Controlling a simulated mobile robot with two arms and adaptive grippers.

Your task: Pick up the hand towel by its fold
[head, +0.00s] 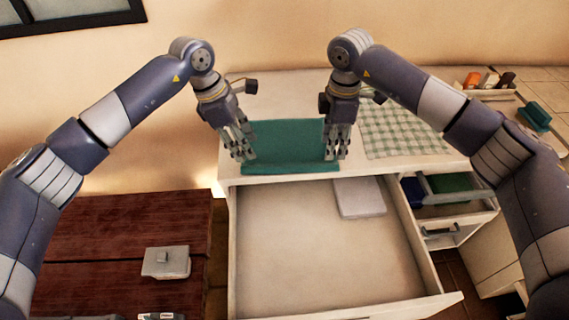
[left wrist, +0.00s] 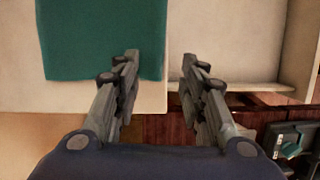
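The hand towel (head: 288,142) is green and lies on the pale countertop near its front edge, above the open drawer. A lighter strip runs along its front. My left gripper (head: 243,150) is at the towel's left end with its fingers apart. In the left wrist view the towel (left wrist: 100,38) fills the upper left, and my left gripper (left wrist: 160,60) has one finger over its corner, with nothing clamped. My right gripper (head: 337,150) is at the towel's right end, its fingers seemingly apart. Whether either gripper touches the cloth is unclear.
A drawer (head: 310,250) stands open below the counter, with a pale flat item (head: 359,198) inside. A checked cloth (head: 405,130) lies to the right. A smaller drawer (head: 450,212) holds green and blue items. A reddish wooden surface (head: 110,245) is at lower left with a grey box (head: 166,262).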

